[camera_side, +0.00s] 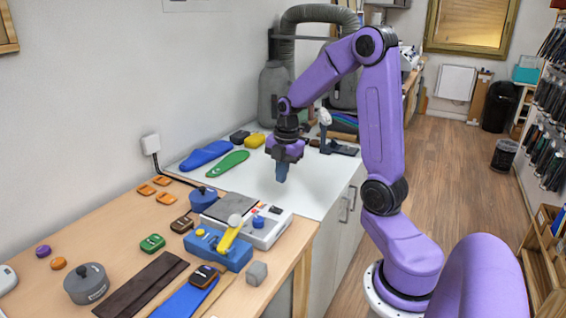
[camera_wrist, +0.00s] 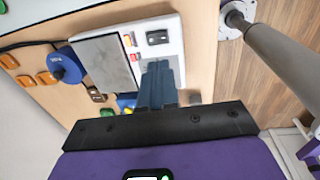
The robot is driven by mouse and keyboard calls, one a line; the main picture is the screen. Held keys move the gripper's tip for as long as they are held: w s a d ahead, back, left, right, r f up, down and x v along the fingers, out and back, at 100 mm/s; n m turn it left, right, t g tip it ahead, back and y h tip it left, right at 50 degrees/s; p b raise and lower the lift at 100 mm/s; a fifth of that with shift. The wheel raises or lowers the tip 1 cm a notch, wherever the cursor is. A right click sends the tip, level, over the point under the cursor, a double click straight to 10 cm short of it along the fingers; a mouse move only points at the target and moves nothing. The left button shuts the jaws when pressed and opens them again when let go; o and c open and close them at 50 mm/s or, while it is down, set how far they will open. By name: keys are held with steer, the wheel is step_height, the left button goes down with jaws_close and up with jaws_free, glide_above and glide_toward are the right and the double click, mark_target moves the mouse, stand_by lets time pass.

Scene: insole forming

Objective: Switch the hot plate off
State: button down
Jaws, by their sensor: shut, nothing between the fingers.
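The hot plate is a white box with a dark grey top plate (camera_side: 232,207); a blue knob (camera_side: 258,221) shows by its front in the side view. In the wrist view its white body (camera_wrist: 165,20) bears the grey plate (camera_wrist: 107,60), a black switch (camera_wrist: 157,37) and small red marks. I cannot tell the switch's position. My gripper (camera_side: 282,176) points down above the white worktop, beyond the hot plate and apart from it. Its blue fingers (camera_wrist: 158,88) are shut and empty, and in the wrist view they cover part of the hot plate's near side.
A blue device with a yellow lever (camera_side: 230,236) stands just in front of the hot plate. A blue pot (camera_side: 203,198) is close on its left. Blue and green insoles (camera_side: 233,162) lie on the white worktop (camera_side: 315,185).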

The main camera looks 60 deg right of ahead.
mark_target(273, 208)
steer(key=shift+s+r, duration=0.15)
steer(key=shift+r, duration=0.8)
steer(key=shift+s+r, duration=0.1)
steer(key=shift+r, duration=0.8)
steer(key=shift+w+d+r, duration=0.1)
steer(key=shift+w+r, duration=0.05)
steer(key=shift+w, duration=0.55)
steer(key=f, duration=0.4)
steer(key=w+f, duration=0.1)
steer(key=f, duration=0.9)
steer(key=shift+w, duration=0.35)
